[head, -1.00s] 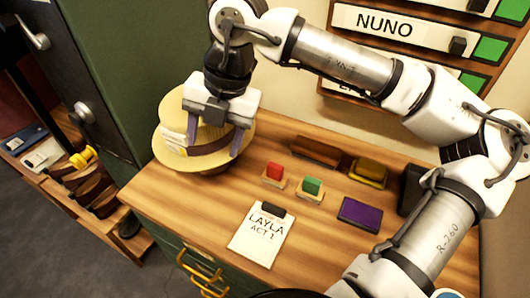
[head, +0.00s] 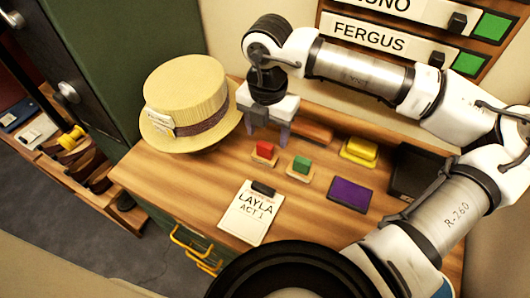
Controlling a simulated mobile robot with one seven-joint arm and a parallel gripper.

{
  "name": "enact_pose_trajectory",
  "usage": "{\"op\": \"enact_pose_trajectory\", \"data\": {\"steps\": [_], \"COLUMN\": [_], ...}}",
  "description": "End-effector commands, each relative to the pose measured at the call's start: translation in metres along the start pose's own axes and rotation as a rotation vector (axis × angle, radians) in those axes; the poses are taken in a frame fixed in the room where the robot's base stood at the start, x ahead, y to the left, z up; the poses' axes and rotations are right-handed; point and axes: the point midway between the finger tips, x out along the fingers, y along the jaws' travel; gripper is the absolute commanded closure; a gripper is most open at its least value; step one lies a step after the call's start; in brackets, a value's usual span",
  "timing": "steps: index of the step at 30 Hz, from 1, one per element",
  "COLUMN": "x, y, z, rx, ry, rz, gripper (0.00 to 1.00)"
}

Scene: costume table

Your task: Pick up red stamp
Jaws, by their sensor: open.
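The red stamp (head: 265,150) stands on the wooden table, a small red block on a pale wooden base. It is between the straw hat and a green stamp (head: 301,166). My gripper (head: 267,138) points down just behind and above the red stamp in the head view. Its two purple-grey fingers are apart with nothing held between them. I cannot tell the exact height of the fingertips over the stamp.
A straw hat (head: 186,92) stands left of my gripper. A clipboard (head: 246,216), a purple pad (head: 349,194), a yellow object (head: 360,151) and a dark box (head: 416,172) lie around. A brown block (head: 314,133) lies behind. Bare wood shows at the front left.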

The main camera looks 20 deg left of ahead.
Motion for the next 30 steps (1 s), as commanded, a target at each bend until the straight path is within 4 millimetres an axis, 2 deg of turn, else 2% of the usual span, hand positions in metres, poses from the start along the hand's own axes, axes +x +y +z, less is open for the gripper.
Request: {"op": "enact_pose_trajectory", "data": {"steps": [4,9,17,28,30], "x": [0.018,0.039,0.044,0.043,0.043], "y": [0.002,0.002,0.002,0.002,0.002], "z": [-0.009,-0.008,-0.008,-0.008,-0.008], "rx": [-0.004,-0.001,-0.001,-0.001,-0.001], "ry": [0.005,0.003,0.000,0.001,0.000], "rz": [0.002,0.001,0.001,0.001,0.001], "gripper": [0.40,0.40,0.40,0.87,0.89]}}
